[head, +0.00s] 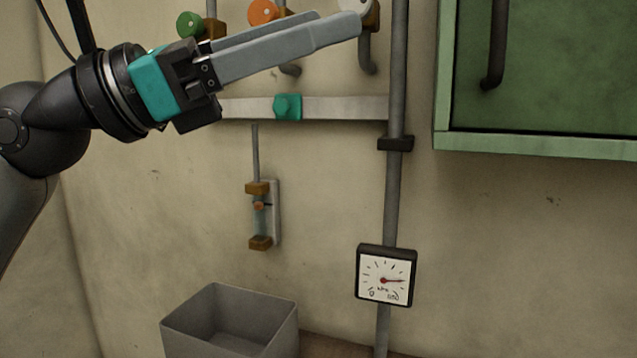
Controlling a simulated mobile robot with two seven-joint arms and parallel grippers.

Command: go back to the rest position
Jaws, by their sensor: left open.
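My left gripper (340,22) comes in from the left at the top of the head view. Its two long grey fingers point right and slightly up, in front of a row of wall valves. The fingers lie nearly in line with the camera, so the gap between them shows little. Nothing is seen held in them. The fingertips overlap a white knob (355,5) at the top; whether they touch it I cannot tell. My right gripper is not in view.
A green knob (189,25) and an orange knob (263,12) sit behind the gripper. A vertical pipe (393,200) carries a square gauge (385,276). A green cabinet (545,147) is at the upper right.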

